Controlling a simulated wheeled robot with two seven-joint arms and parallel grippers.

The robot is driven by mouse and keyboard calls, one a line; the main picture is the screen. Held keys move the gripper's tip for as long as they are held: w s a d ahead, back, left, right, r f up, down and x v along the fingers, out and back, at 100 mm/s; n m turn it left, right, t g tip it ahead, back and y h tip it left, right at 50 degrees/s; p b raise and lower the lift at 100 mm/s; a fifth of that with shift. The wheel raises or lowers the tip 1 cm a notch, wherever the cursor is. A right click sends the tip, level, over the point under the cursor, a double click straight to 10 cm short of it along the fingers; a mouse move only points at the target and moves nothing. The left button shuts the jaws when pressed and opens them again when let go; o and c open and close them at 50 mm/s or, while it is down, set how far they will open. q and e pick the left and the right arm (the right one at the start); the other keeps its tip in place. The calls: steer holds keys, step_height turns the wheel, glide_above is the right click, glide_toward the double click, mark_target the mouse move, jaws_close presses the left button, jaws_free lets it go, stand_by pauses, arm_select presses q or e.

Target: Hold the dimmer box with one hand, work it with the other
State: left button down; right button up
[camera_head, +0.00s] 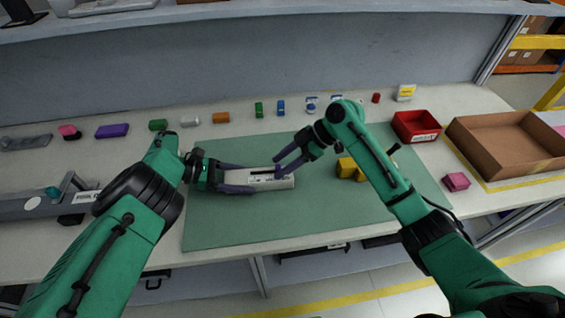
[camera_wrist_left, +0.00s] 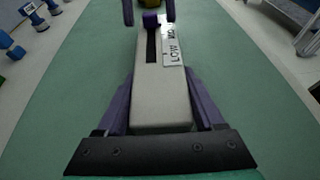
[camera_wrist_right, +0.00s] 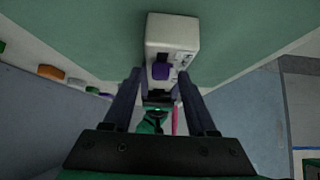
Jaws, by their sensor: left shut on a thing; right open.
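The dimmer box (camera_head: 262,183) is a long pale box lying over the green mat. My left gripper (camera_head: 246,178) is shut on its left end, a finger along each side; this also shows in the left wrist view (camera_wrist_left: 160,90). My right gripper (camera_head: 278,164) is open at the box's right part. In the right wrist view its fingers (camera_wrist_right: 160,76) stand either side of the knob (camera_wrist_right: 161,71); contact is unclear.
A red bin (camera_head: 416,127) and a cardboard tray (camera_head: 507,145) stand at right. Several small coloured items line the back. The mat in front of the box is clear.

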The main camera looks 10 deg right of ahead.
jaws_close()
stand_by(1.4)
